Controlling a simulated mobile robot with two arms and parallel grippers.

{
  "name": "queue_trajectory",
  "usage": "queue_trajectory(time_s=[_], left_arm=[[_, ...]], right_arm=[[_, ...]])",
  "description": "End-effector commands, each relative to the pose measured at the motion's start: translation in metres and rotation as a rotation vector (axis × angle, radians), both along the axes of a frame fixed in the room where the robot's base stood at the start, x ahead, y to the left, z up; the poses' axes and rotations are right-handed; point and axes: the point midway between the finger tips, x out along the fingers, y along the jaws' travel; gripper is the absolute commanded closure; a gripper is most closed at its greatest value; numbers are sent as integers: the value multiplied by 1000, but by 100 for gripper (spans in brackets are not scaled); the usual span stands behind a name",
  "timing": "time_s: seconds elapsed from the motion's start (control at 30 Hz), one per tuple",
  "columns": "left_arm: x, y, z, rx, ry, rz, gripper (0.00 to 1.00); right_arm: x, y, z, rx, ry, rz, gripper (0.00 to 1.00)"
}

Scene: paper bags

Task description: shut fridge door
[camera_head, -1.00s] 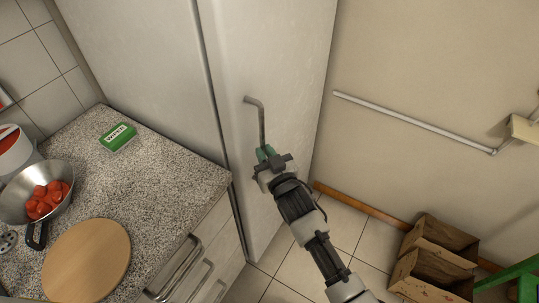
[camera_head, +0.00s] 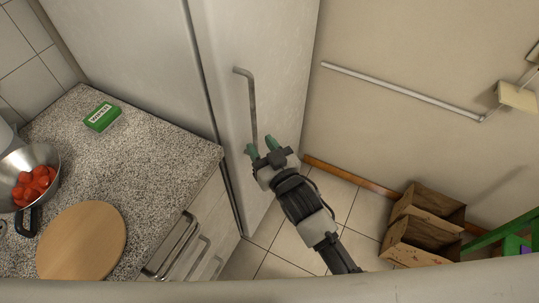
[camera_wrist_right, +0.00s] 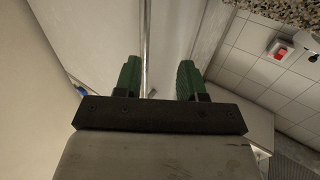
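The fridge door (camera_head: 285,60) is a tall pale grey panel in the head view. It looks flush, or nearly so, with the fridge body (camera_head: 130,50); a dark seam runs between them. A thin metal handle (camera_head: 252,100) runs down the door. My right gripper (camera_head: 262,148) is at the lower end of this handle, with its green fingertips spread apart. In the right wrist view the open fingers (camera_wrist_right: 157,80) stand on either side of a thin upright bar, likely the handle. Whether they touch it, I cannot tell. My left gripper is not in view.
A granite counter (camera_head: 155,165) stands left of the fridge, with a green box (camera_head: 102,116), a round board (camera_head: 82,240) and a pan of red pieces (camera_head: 52,158). Open paper bags (camera_head: 420,240) stand on the tiled floor at right. A wall rail (camera_head: 400,92) runs behind.

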Motion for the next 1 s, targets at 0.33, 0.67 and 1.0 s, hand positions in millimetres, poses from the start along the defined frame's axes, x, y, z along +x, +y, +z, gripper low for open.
queue_trajectory(time_s=[0.33,0.67,1.0], left_arm=[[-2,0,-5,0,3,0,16],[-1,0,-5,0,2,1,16],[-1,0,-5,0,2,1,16]], right_arm=[[-31,-19,0,-2,-1,-3,60],[-31,-19,0,-2,-2,-4,60],[-29,-26,-37,-40,71,-19,60]])
